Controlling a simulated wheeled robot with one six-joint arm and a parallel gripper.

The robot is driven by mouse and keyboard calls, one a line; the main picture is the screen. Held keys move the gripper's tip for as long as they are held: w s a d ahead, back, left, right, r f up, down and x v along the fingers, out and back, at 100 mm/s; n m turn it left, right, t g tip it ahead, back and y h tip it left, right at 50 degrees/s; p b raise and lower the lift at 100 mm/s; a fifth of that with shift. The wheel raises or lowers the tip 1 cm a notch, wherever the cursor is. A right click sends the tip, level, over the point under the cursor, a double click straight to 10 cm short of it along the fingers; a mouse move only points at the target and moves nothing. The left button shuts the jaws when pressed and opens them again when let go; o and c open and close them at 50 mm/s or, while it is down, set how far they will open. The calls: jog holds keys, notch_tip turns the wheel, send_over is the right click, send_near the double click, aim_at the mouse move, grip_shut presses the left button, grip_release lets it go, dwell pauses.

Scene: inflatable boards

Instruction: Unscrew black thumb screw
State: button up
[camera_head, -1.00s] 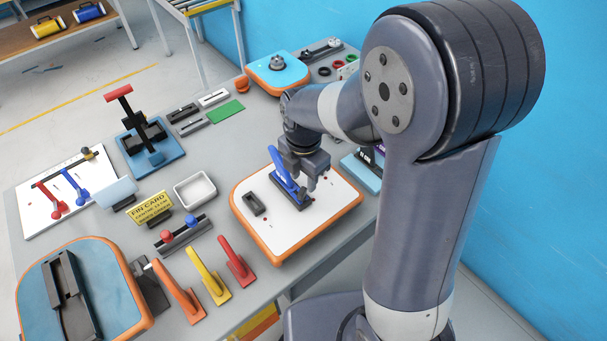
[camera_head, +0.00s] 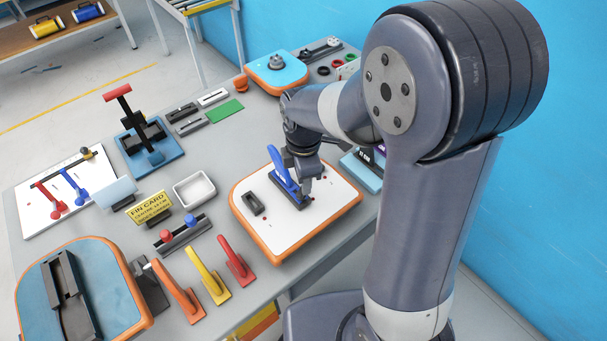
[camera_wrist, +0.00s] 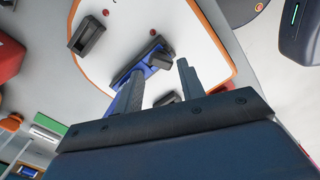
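The blue fin (camera_head: 281,172) stands upright in a dark base (camera_head: 290,194) on the white, orange-rimmed board. My gripper (camera_head: 306,182) is low over the right end of that base. In the wrist view, my gripper (camera_wrist: 158,78) is open, its two fingers apart with nothing seen held between them. The blue fin base (camera_wrist: 139,66) runs past the left fingertip. A small dark block (camera_wrist: 162,62) at its near end, between the fingertips, may be the black thumb screw; I cannot tell surely. The thumb screw is not distinct in the head view.
A black slotted block (camera_head: 253,203) lies on the board (camera_head: 290,226), left of the fin. Orange, yellow and red fins (camera_head: 237,262) stand at the table's front. A white tray (camera_head: 194,189) is left of the board, and a light-blue box (camera_head: 361,172) is to its right.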

jog(key=shift+m, duration=0.8)
jog(key=shift+s+m, duration=0.15)
jog(key=shift+m, duration=1.85)
jog(key=shift+m, duration=0.4)
jog(key=m, duration=0.3)
jog(key=m, duration=0.3)
jog(key=shift+s+a, duration=0.1)
jog(key=shift+m, duration=0.6)
